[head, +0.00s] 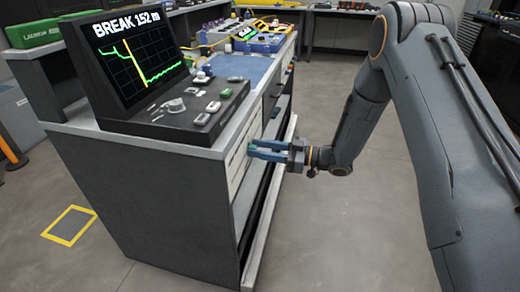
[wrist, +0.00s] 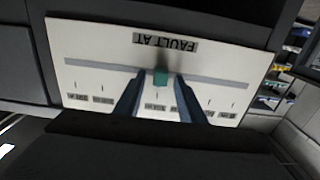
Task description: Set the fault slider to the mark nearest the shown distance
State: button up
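The fault slider's white panel (wrist: 95,55) is on the side of the bench, with a "FAULT AT" label (wrist: 165,42) that appears upside down in the wrist view. A teal slider knob (wrist: 160,77) sits near the middle of its grey track (wrist: 215,80). Several tick marks with small labels line the track; I cannot read them. My gripper (wrist: 160,76) is open, its two blue fingers on either side of the knob with gaps to it. In the head view my gripper (head: 252,150) is at the panel (head: 238,165). The screen (head: 128,58) reads "BREAK 152 m".
A control console (head: 180,108) with knobs and buttons stands on the bench top above the panel. An open shelf (head: 270,185) lies along the bench side near my gripper. The floor (head: 340,235) beside the bench is clear.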

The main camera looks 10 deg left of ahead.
jog(key=d, duration=0.7)
jog(key=shift+s+d, duration=0.4)
